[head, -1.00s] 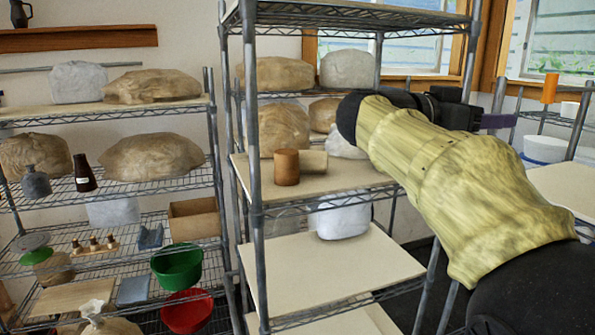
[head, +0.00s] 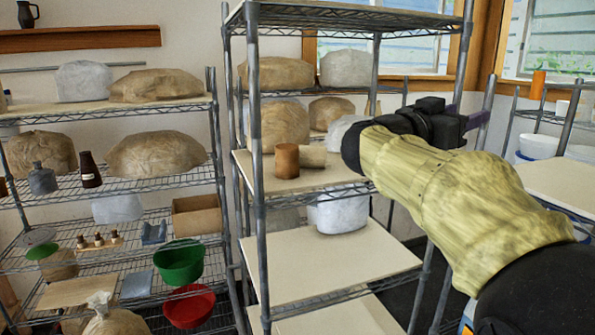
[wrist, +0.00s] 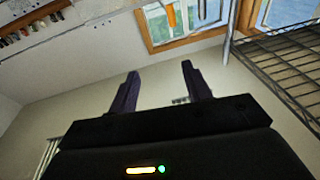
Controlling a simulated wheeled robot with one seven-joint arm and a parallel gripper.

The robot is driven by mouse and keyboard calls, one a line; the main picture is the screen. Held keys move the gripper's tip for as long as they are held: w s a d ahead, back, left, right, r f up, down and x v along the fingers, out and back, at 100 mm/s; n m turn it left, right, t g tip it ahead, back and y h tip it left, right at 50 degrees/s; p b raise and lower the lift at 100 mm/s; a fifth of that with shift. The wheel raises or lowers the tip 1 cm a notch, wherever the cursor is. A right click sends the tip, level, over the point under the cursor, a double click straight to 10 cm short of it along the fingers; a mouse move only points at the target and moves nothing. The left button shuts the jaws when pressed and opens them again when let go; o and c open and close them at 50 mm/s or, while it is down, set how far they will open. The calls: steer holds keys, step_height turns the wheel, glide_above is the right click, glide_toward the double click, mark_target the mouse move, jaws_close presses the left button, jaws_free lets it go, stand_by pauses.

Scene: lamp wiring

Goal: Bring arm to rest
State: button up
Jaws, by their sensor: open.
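My gripper (wrist: 160,82) shows in the wrist view with its two dark fingers spread apart and nothing between them. In the head view my gripper (head: 474,118) is at the upper right, at the end of my yellow-sleeved arm, pointing right and away. It is beside the right end of the middle wire rack (head: 258,170) and apart from the things on it. The arm hides part of that rack's right side.
The left rack holds a green bowl (head: 179,264) and a red bowl (head: 189,306). White bowls (head: 540,147) stand at the right. Windows are behind.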

steer(key=w+a+f+n+t+y, duration=0.4)
steer(key=f+n+y, duration=0.15)
steer(key=f, duration=0.25)
steer(key=w+a+f+n+t+y, duration=0.4)
steer(key=a+f+n+y, duration=0.1)
steer(key=f+y, duration=0.25)
steer(key=s+a+f+n+g+y+b, duration=0.1)
steer(key=s+a+f+g+y, duration=0.1)
steer(key=f, duration=0.6)
steer(key=s+a+f+n+g+y+b, duration=0.1)
steer(key=s+a+f+n+g+y, duration=0.15)
steer(key=f, duration=0.65)
steer(key=s+f+g, duration=0.9)
steer(key=s+f, duration=0.9)
steer(key=s, duration=0.3)
steer(key=shift+d+m+g, duration=0.35)
steer(key=shift+m, duration=0.05)
